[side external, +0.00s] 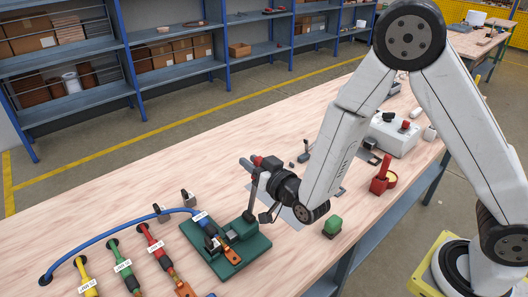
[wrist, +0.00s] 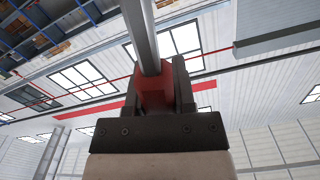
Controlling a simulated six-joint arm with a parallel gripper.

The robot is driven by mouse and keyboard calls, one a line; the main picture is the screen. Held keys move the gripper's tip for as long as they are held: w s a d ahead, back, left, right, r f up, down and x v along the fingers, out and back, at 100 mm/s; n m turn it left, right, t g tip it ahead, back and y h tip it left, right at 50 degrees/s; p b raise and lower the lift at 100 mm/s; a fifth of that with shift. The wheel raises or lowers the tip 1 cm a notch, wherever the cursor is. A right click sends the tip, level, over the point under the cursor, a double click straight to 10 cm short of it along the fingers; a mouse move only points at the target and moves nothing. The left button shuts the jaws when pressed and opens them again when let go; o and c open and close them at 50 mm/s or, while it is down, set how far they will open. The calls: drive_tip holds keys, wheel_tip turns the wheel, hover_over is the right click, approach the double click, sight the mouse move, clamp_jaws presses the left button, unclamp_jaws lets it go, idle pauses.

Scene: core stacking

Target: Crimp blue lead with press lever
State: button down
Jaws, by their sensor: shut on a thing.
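The crimping press (side external: 250,258) has a green base and stands at the front middle of the bench. Its dark lever (side external: 252,206) stands up from the base, slightly tilted. My gripper (side external: 262,167) is at the lever's top, and in the wrist view my gripper (wrist: 157,90) is shut on a red grip (wrist: 155,88) with a grey metal rod (wrist: 142,35) running out of it. The blue lead (side external: 110,232) arcs from the bench's left to the press. Its labelled end (side external: 200,217) and copper-coloured lug (side external: 231,256) lie in the press; the crimp spot is partly hidden.
Yellow (side external: 82,270), green (side external: 115,252) and red (side external: 146,233) leads lie left of the press. A green block (side external: 333,227) and red holder (side external: 381,178) sit to the right. A white box (side external: 395,135) stands behind. The bench's back left is clear.

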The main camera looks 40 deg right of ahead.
drive_tip(key=shift+a+r+n, duration=0.15)
drive_tip(key=shift+a+n, duration=0.55)
drive_tip(key=shift+a, duration=0.15)
drive_tip(key=shift+c, duration=2.2)
unclamp_jaws()
drive_tip(key=shift+s, duration=0.15)
drive_tip(key=s, duration=0.7)
drive_tip(key=shift+s, duration=0.25)
drive_tip(key=shift+d, duration=0.1)
